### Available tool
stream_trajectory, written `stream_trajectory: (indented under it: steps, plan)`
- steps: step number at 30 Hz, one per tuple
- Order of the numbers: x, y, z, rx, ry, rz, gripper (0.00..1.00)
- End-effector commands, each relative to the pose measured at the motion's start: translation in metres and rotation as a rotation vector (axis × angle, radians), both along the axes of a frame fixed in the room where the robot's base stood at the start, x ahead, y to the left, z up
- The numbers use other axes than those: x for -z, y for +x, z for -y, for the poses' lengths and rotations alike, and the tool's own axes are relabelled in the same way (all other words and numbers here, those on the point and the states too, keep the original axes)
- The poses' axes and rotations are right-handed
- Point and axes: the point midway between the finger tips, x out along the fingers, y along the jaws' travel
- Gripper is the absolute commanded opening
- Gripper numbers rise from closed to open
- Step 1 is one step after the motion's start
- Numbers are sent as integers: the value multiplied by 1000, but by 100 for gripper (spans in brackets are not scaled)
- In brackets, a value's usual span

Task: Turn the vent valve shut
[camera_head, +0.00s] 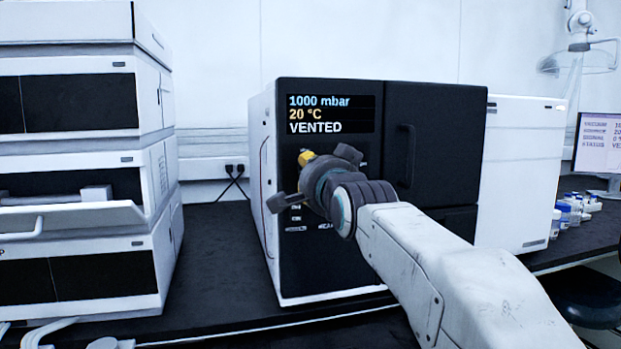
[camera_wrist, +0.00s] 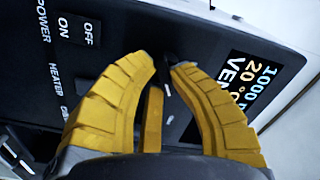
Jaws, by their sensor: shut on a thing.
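My gripper (camera_head: 306,160) is at the front of the black instrument panel (camera_head: 333,262), below its display. In the wrist view my gripper's yellow fingers (camera_wrist: 164,64) close around a small dark valve handle (camera_wrist: 168,72), which stands between the tips. A narrow yellow bar (camera_wrist: 153,118) shows between the fingers; I cannot tell what it belongs to. My wrist hides most of the valve in the head view. The display (camera_head: 330,114) reads 1000 mbar, 20 °C, VENTED.
POWER ON and OFF and HEATER labels lie beside the fingers in the wrist view. A black door with a handle (camera_head: 408,156) is right of the display. A white instrument stack (camera_head: 75,170) stands at the left. Small vials (camera_head: 572,208) and a monitor (camera_head: 598,147) are at the right.

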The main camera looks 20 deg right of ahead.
Motion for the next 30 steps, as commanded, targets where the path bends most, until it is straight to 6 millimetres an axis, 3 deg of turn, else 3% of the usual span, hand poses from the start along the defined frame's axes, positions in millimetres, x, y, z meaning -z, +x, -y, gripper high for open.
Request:
stream_trajectory:
  steps: [30]
  plan:
    - [-4,0,1,2,-903,-2,0]
